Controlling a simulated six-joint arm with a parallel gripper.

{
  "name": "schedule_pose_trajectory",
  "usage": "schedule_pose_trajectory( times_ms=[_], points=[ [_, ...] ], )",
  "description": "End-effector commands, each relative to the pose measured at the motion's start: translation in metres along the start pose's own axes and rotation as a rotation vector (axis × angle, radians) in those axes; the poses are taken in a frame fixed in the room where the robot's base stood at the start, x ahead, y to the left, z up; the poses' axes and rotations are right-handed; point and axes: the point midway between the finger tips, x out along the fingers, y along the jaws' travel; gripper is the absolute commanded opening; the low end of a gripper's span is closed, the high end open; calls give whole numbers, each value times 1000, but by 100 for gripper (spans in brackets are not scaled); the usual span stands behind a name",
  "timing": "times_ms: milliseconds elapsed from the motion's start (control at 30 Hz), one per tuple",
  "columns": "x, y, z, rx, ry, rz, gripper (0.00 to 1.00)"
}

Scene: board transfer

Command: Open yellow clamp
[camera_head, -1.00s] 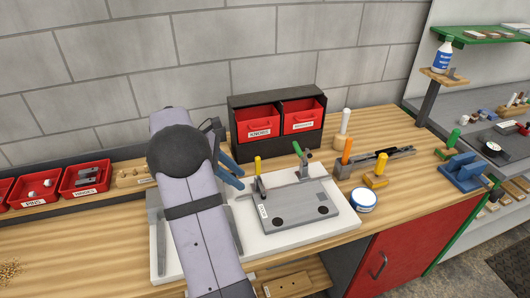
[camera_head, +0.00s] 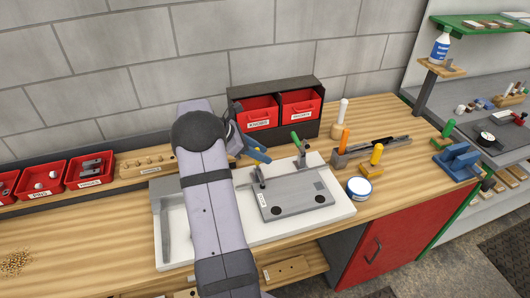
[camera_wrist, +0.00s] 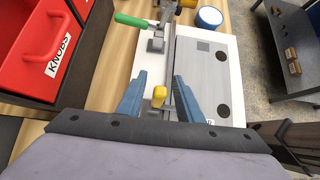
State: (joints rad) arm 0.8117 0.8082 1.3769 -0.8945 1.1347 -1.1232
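The yellow clamp handle (camera_head: 259,157) shows beside my blue fingertips at the left edge of the grey board (camera_head: 292,203), partly hidden by them. In the wrist view the yellow handle (camera_wrist: 159,94) lies between my two blue fingers, with a gap on each side. My gripper (camera_wrist: 159,88) is open around the handle. In the head view my gripper (camera_head: 252,149) is above the board's left edge, partly hidden behind my arm. The green-handled clamp (camera_head: 296,139) stands at the board's back edge; its handle (camera_wrist: 131,20) also shows in the wrist view.
The board sits on a white base (camera_head: 343,209). Red drawers in a black cabinet (camera_head: 318,92) stand just behind. A blue-and-white tin (camera_head: 359,188), an orange-handled tool (camera_head: 345,138) and a yellow-handled tool (camera_head: 376,156) are on the right. Red bins (camera_head: 42,181) stand at the left.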

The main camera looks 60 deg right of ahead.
Motion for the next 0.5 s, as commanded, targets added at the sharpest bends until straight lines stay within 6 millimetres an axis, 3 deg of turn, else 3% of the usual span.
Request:
schedule_pose_trajectory(
  times_ms=[200, 500],
  points=[
    [17, 0, 0, -1, 0, 0, 33],
    [20, 0, 0, 0, 0, 1, 33]
  ],
)
